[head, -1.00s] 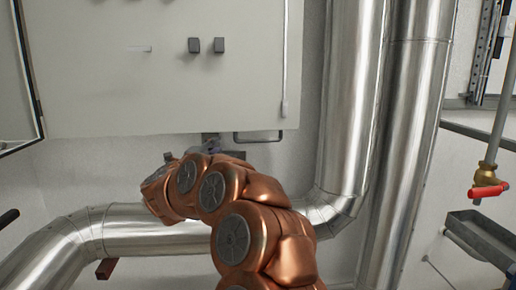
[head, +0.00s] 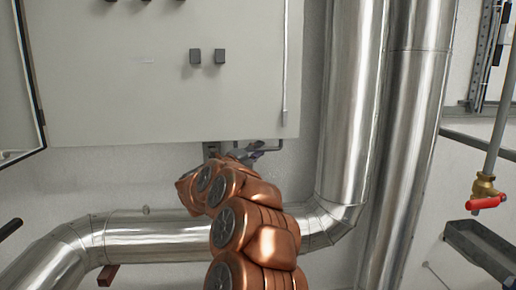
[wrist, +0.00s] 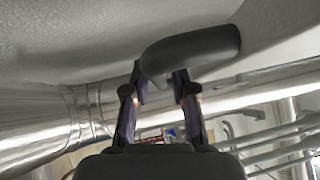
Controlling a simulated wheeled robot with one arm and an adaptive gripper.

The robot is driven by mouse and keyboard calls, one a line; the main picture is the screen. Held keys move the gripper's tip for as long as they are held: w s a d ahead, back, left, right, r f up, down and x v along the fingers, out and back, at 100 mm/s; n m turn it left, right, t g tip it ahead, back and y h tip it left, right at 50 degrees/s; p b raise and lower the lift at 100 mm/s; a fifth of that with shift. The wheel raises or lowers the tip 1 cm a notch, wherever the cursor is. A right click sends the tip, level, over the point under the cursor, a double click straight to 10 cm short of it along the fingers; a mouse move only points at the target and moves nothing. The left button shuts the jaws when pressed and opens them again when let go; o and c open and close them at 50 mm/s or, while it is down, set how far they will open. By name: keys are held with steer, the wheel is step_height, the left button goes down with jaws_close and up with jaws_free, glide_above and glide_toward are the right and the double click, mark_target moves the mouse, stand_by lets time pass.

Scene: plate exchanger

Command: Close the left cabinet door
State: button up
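A pale panel with a black edge (head: 12,125) stands at an angle at the far left of the head view, beside the grey cabinet (head: 120,95). It looks like the left cabinet door standing open, cut off by the picture edge. My gripper (head: 250,152) is just below the cabinet's bottom edge, small and partly hidden by my copper arm. In the wrist view my gripper (wrist: 159,76) has its two fingers apart. A dark rounded bar (wrist: 205,46) lies at the fingertips, overlapping them; I cannot tell whether they touch.
Large silver pipes (head: 350,100) run down right of the cabinet, and another (head: 150,235) crosses below it. Two dark knobs (head: 207,56) stick out of the cabinet front. A red-handled valve (head: 487,202) and a grey tray (head: 485,245) are at the right.

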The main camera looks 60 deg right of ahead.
steer(key=shift+d, duration=0.3)
steer(key=shift+c, duration=0.4)
jaws_close()
